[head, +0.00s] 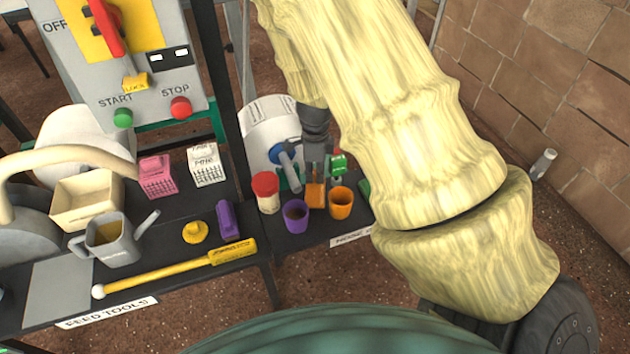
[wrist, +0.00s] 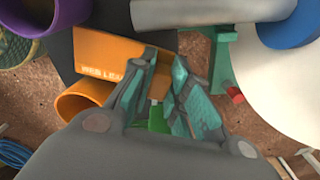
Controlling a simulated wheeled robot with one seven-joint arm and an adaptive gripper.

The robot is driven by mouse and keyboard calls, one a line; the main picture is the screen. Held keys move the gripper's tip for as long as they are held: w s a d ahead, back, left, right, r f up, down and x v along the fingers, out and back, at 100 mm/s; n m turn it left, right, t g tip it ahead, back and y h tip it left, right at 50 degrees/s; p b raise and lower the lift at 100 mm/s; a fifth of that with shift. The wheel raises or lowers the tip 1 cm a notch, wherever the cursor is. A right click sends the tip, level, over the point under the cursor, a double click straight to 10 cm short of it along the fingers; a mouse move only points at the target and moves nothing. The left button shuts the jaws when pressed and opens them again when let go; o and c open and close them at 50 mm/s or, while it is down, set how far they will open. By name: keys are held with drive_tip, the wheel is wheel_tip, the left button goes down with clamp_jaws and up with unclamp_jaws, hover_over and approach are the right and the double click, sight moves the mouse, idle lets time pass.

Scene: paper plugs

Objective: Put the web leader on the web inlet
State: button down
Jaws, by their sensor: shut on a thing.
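The orange web leader (wrist: 108,58), a flat block with partly hidden white lettering, is between my gripper's (wrist: 165,68) fingers in the wrist view. The fingers are shut on its edge. In the head view my gripper (head: 316,172) points down over the right-hand shelf, and the web leader (head: 316,195) shows at its tips, just behind the purple and orange cups. Whether it touches the shelf I cannot tell. No part is labelled legibly as the web inlet. A green bracket (wrist: 217,62) stands right of the fingers in the wrist view.
The purple cup (head: 295,217) and orange cup (head: 341,204) stand close in front. A red-lidded jar (head: 266,192) is to the left.

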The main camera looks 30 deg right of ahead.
sight(315, 180)
drive_tip(key=shift+f+b, duration=0.4)
drive_tip(key=shift+f, duration=1.3)
drive_tip(key=shift+f, duration=0.1)
drive_tip(key=c, duration=1.4)
unclamp_jaws()
drive_tip(key=shift+o, duration=0.2)
